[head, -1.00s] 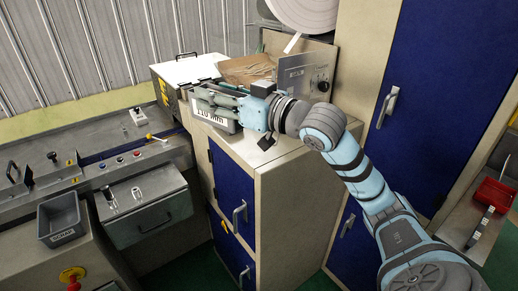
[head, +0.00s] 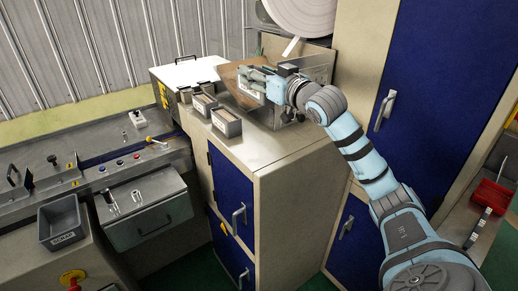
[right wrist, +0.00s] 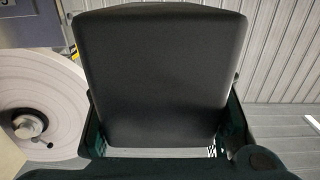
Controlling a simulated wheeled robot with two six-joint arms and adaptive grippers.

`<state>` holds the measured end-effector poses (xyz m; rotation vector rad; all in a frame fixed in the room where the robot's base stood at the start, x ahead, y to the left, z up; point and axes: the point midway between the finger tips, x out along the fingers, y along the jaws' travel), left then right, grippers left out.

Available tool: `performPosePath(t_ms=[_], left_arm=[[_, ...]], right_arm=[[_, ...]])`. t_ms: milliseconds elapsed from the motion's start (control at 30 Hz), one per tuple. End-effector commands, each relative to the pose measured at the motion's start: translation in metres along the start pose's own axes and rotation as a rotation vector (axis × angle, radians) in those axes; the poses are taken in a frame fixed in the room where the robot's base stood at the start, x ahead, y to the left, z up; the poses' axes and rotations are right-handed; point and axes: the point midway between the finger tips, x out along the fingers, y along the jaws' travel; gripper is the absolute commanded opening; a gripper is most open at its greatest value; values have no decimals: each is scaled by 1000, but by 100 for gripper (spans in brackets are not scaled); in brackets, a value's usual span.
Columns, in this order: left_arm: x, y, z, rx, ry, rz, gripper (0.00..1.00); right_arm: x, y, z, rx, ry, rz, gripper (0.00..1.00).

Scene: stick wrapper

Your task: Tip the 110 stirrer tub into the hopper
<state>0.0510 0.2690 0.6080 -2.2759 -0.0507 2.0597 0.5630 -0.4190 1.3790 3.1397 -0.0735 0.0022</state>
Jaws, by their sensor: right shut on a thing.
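My right gripper (head: 262,77) is shut on a grey tub (head: 250,90) over the hopper (head: 228,77). A pale label shows on the tub's side, too small to read now. In the right wrist view the tub (right wrist: 160,75) is a broad dark grey face between the fingers, and its contents are hidden. The hopper has a brown sloping surface, partly covered by the gripper and tub. I cannot tell whether sticks are leaving the tub. My left gripper is not in view.
Two labelled tubs with pale contents, one nearer (head: 227,123) and one behind it (head: 204,105), stand on the cabinet top (head: 265,148). A white reel (head: 300,14) is above the hopper. An empty grey scrap bin (head: 62,222) is at left. The cabinet top's front is clear.

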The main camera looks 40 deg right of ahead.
Motion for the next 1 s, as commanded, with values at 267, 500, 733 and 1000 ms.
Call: performPosePath(t_ms=[267, 500, 733, 1000], left_arm=[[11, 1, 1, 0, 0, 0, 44], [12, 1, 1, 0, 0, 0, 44], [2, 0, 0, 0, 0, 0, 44], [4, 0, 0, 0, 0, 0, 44]], right_arm=[[-1, 0, 105, 2, -9, -1, 4], [0, 0, 151, 1, -3, -1, 4], [-1, -1, 183, 0, -1, -2, 4], [-1, -1, 187, 0, -1, -1, 4]])
